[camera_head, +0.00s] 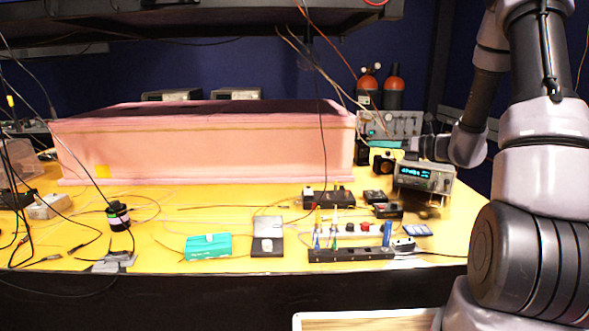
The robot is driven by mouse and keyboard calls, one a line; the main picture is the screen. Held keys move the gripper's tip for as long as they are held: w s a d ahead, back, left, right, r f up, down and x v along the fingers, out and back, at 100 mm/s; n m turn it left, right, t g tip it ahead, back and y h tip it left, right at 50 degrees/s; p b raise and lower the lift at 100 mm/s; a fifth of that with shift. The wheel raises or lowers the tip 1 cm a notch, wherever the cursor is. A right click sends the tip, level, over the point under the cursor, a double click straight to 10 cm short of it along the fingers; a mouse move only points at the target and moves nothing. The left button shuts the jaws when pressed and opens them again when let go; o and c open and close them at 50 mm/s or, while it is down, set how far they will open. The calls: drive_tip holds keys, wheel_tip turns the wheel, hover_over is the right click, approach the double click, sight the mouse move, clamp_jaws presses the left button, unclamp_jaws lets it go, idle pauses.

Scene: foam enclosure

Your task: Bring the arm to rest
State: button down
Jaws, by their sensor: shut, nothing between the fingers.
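My arm comes in from the right side of the head view, bends down and ends at a wrist above the right part of the yellow table (170,250). My gripper (376,144) points left from the wrist, with teal-coloured fingers, close to the right end of the pink foam enclosure (200,145). It is small in the picture; it looks shut and no object shows in it. The enclosure is a long pink box with a dark open top, at the back of the table.
A display instrument (424,176) stands below the wrist. Orange-topped cylinders (393,88) stand behind the gripper. A power strip (350,254), a green box (208,246), a black container (118,216) and loose cables lie on the table. A dark shelf (200,20) hangs above.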

drive_tip(key=s+a+r+n+g+h, duration=0.2)
drive_tip(key=s+a+r+n+g, duration=0.2)
drive_tip(key=s+n, duration=0.35)
drive_tip(key=s+a+r+n+g+h, duration=0.1)
drive_tip(key=s+a+r+n+g, duration=0.25)
drive_tip(key=s+n, duration=0.35)
drive_tip(key=s+d+r+n+t+h, duration=0.2)
drive_tip(key=s+d+r+n+h, duration=0.1)
drive_tip(key=s, duration=0.4)
drive_tip(key=s+d+r+n+t+h, duration=0.3)
drive_tip(key=s+d+r+n+h, duration=0.1)
drive_tip(key=n, duration=0.4)
drive_tip(key=s+h, duration=0.1)
drive_tip(key=s, duration=0.1)
drive_tip(key=shift+s+h, duration=0.3)
drive_tip(key=shift+s, duration=0.1)
drive_tip(key=shift+r, duration=0.1)
